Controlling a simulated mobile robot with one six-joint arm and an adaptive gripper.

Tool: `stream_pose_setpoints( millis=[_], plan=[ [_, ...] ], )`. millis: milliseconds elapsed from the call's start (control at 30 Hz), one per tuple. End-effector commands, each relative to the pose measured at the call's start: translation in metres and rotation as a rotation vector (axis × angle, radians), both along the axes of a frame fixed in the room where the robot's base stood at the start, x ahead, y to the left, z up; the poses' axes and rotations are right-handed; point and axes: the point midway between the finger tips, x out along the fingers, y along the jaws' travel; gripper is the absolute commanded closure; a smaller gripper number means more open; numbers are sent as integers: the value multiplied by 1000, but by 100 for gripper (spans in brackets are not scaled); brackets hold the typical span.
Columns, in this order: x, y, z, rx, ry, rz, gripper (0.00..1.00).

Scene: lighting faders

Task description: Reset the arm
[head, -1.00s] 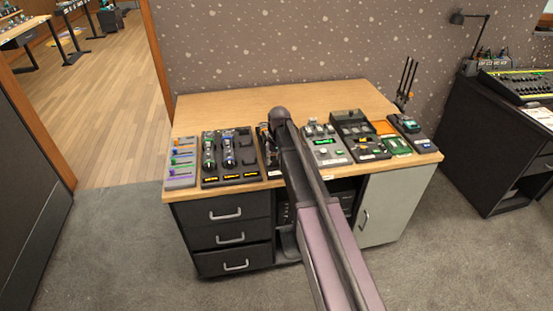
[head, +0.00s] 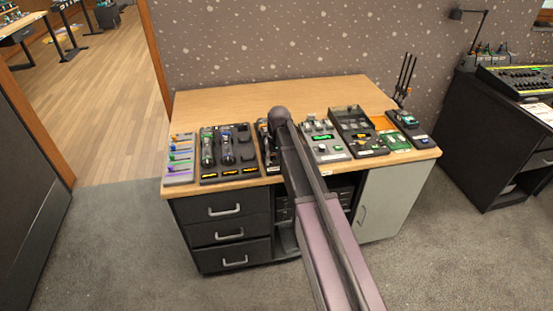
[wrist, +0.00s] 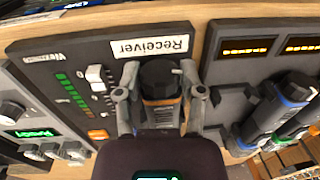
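My arm reaches from the bottom of the head view over the front edge of the wooden desk (head: 270,93). It hides my gripper and much of the device under it in that view. In the wrist view, my gripper (wrist: 159,78) points down over a dark panel labelled Receiver (wrist: 75,52). Its two fingers are spread apart. A dark round part with a brown band below it (wrist: 160,90) shows between them. I cannot tell whether the fingers touch it.
A white slider (wrist: 95,76) is close beside one finger. The desk's back is clear. A black side desk (head: 490,140) stands at right.

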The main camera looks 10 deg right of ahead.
Motion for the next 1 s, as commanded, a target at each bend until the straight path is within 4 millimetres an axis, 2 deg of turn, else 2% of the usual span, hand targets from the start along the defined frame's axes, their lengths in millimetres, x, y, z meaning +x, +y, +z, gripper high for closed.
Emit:
stream_pose_setpoints(
  millis=[33,100,500,633,833,1000],
  plan=[
    [0,0,0,0,0,0,30],
    [0,0,0,0,0,0,11],
    [1,0,0,0,-1,0,11],
    [-6,0,4,-2,-1,0,11],
    [-37,-1,20,-12,-1,-1,11],
    [-85,-2,44,-29,-1,-2,11]
  ],
)
